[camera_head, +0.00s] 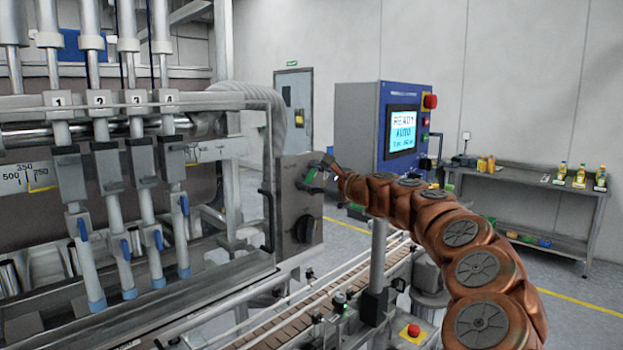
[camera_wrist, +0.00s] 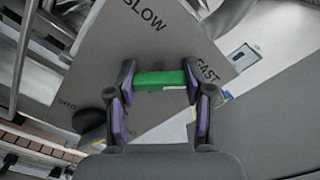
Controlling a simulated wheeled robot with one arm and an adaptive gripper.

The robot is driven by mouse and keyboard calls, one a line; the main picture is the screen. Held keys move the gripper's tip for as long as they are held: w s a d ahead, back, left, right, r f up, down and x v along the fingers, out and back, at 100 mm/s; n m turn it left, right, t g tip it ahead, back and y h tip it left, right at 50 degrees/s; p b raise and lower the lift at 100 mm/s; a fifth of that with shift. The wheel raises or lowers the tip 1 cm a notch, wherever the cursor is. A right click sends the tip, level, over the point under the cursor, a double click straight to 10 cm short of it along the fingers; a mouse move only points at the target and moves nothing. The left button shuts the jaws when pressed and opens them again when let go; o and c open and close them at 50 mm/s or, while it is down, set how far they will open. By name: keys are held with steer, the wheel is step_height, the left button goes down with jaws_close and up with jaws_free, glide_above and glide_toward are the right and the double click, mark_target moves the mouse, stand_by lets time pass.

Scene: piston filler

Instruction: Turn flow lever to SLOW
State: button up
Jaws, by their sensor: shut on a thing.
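The flow lever shows as a green bar (camera_wrist: 161,80) in the wrist view, lying between the two fingers of my gripper (camera_wrist: 160,88). The fingers are shut on it and touch both its ends. The grey panel (camera_wrist: 148,45) behind it is marked SLOW, above the bar, and FAST, near the bar's right end. In the head view the green lever (camera_head: 309,176) is on the upper part of the grey control box (camera_head: 291,165), with my gripper (camera_head: 328,163) at its right. The lever's pivot is hidden.
A black knob (camera_head: 306,229) sits lower on the box and also shows in the wrist view (camera_wrist: 88,122). The conveyor (camera_head: 310,298) runs below. The blue cabinet with a screen (camera_head: 402,131) stands behind my arm. Filling nozzles (camera_head: 119,235) are at left.

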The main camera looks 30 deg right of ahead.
steer(key=shift+b, duration=0.35)
steer(key=n+b, duration=0.3)
steer(key=shift+f, duration=0.3)
steer(key=n+b, duration=0.6)
steer(key=b, duration=0.1)
steer(key=shift+r, duration=0.1)
steer(key=n+b, duration=0.4)
steer(key=n, duration=0.1)
steer(key=shift+n, duration=0.3)
steer(key=shift+r+n+b, duration=0.2)
steer(key=shift+n+b, duration=0.25)
steer(key=shift+n, duration=1.25)
steer(key=o, duration=1.2)
steer(key=shift+s+r, duration=0.1)
steer(key=shift+s, duration=0.05)
